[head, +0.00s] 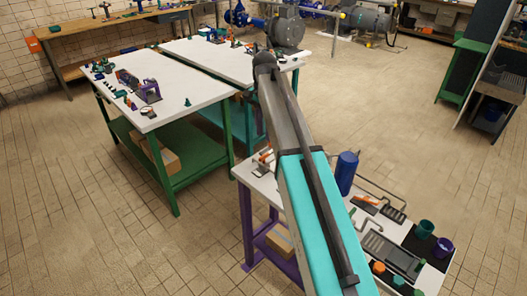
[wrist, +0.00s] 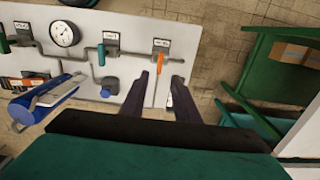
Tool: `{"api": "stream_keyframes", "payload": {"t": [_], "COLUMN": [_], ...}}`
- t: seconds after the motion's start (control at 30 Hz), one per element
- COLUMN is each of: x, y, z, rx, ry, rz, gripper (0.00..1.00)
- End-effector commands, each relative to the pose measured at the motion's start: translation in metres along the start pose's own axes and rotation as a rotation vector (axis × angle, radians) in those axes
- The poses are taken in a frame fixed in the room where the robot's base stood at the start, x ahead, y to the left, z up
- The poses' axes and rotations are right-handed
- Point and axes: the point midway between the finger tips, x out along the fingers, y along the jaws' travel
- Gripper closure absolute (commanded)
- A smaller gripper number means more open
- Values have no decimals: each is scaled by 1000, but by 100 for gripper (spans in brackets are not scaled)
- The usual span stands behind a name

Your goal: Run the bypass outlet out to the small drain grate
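In the wrist view a grey pipe run lies on a white tabletop (wrist: 103,18), with a round gauge (wrist: 65,34) and small valves. One pipe branch ends near an orange lever or rod (wrist: 157,75). My gripper (wrist: 162,84) is open, its two dark fingers apart on either side of that orange piece; I cannot tell whether they touch it. In the head view a small dark slotted grate (head: 393,213) and a larger grey slotted plate (head: 383,250) lie on the same table. My arm hides the gripper and much of the pipework there. Which branch is the bypass outlet is unclear.
A green-legged bench (head: 185,95) with loose parts stands to the left. Tiled floor (head: 390,110) is clear behind.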

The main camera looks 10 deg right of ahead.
Motion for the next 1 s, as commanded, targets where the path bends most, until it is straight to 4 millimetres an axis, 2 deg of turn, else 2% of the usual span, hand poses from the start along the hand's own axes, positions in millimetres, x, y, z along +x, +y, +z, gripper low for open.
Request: {"api": "stream_keyframes", "payload": {"t": [0.7, 1.0], "x": [85, 98], "y": [0, 0], "z": [2, 2], "rx": [-2, -2], "ry": [-1, 0], "rz": [1, 0], "gripper": [72, 72]}}
